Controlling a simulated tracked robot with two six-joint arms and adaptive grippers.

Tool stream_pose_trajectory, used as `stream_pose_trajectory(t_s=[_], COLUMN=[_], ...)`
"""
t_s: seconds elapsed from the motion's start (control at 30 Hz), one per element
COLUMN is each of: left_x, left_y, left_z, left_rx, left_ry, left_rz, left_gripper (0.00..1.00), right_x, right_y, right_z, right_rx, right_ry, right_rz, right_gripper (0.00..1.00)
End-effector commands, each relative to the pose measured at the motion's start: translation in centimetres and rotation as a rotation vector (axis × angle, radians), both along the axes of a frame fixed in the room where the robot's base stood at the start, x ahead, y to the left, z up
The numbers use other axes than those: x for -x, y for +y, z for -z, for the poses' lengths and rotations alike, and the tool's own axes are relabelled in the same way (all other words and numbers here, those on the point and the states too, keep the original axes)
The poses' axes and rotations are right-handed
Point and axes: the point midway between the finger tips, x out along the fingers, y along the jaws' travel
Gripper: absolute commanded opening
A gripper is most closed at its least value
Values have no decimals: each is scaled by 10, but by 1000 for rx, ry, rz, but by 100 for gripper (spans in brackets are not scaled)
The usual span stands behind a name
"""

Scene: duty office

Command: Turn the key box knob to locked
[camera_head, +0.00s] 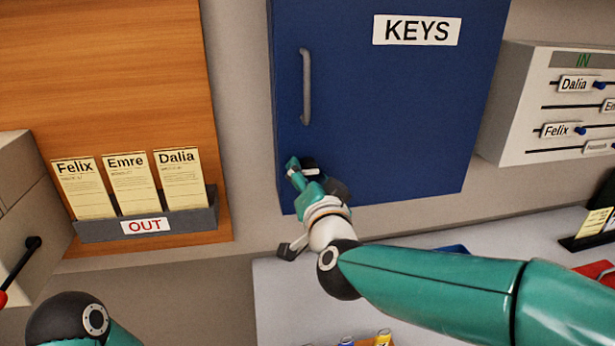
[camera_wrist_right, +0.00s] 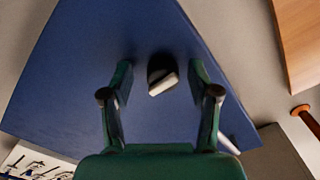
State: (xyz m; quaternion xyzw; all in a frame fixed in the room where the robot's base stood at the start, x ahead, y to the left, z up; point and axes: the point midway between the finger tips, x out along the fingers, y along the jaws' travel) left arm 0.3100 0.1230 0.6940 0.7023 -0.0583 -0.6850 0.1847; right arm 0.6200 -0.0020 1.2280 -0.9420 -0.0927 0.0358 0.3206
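The blue key box (camera_head: 400,100), labelled KEYS, is shut on the wall, with a grey vertical handle (camera_head: 306,86) on its door. Its knob (camera_head: 311,170), black with a pale bar, sits below the handle. In the right wrist view the knob (camera_wrist_right: 161,75) lies beyond and between my fingertips, its pale bar slightly tilted. My right gripper (camera_head: 312,180) is open in front of the knob, and in the wrist view its two fingers (camera_wrist_right: 160,90) are spread with a gap on each side. I cannot tell any contact. My left gripper is out of view.
An OUT rack (camera_head: 150,225) with Felix, Emre and Dalia cards hangs on a wooden board at left. An IN board (camera_head: 550,105) with name sliders is at right. A pale counter (camera_head: 290,300) with small coloured items lies below. A black lever with a red end (camera_head: 20,265) is far left.

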Motion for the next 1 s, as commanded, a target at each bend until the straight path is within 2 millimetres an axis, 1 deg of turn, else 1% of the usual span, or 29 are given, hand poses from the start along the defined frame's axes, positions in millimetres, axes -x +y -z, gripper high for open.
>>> stream_pose_trajectory(t_s=[0.23,0.37,0.47,0.7,0.8,0.9,1.0], left_x=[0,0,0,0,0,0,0], left_y=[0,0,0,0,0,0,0], left_z=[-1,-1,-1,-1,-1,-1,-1], left_rx=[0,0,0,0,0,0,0], left_ry=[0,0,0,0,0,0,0], left_rz=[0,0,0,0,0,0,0], left_gripper=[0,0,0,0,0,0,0], right_x=[3,14,30,78,95,108,115], right_y=[-1,-3,-6,-15,-19,-21,-23], right_z=[-3,-4,-3,-2,-2,-2,-1], right_rx=[-2,-3,-3,-2,-2,-3,-3], right_ry=[-4,-6,-5,-4,-4,-4,-2], right_rz=[1,0,-1,-2,-2,-1,0], right_gripper=[61,61,61,61,61,61,61])
